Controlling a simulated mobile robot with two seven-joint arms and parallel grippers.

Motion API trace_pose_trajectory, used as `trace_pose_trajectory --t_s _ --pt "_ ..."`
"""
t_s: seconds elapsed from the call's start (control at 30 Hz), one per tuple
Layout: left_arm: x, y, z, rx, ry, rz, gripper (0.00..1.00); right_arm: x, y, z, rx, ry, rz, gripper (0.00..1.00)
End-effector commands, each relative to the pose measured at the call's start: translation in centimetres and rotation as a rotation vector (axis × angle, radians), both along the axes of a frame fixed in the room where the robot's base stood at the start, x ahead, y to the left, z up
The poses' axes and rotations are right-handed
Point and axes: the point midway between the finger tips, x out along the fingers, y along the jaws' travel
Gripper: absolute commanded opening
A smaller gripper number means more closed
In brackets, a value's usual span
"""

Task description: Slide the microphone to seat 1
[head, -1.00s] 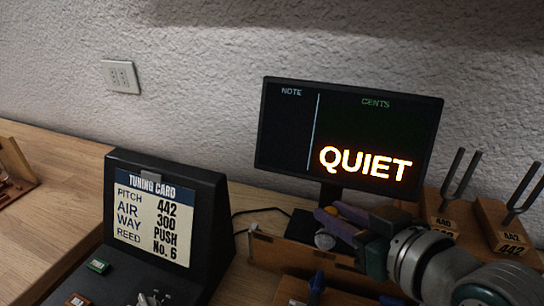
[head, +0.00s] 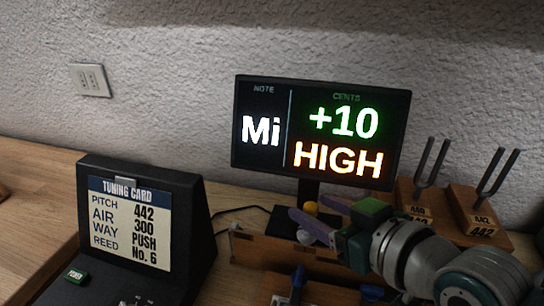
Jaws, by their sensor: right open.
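My right gripper (head: 308,206) is at the lower right of the head view, its two purple fingers spread apart in front of the display's stand. A small orange ball (head: 311,207) shows between the fingertips; I cannot tell whether either finger touches it. A pale grey rounded piece (head: 305,238) shows just below the nearer finger, above a wooden rail (head: 275,249). I cannot tell whether either of these belongs to the microphone. No seat number can be read. My left gripper is out of view.
The display (head: 320,132) reads Mi, +10, HIGH. A black console with a tuning card (head: 130,223) (442, 300, PUSH, No. 6) stands at left. Two tuning forks on wooden blocks (head: 478,215) stand behind my right arm. Blue-topped parts (head: 298,280) stand in front of the rail.

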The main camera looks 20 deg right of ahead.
Motion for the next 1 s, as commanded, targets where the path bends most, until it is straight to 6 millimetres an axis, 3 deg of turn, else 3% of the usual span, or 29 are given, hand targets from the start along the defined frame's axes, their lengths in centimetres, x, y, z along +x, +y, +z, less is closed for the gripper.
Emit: trace_pose_trajectory --t_s 0.5,1.0 --pt "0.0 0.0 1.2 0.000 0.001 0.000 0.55 -7.7 -1.5 3.2 -0.001 0.002 0.000 0.59" --pt "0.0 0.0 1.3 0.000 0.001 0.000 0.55 -8.5 -1.7 3.6 -0.001 0.001 0.000 0.59"
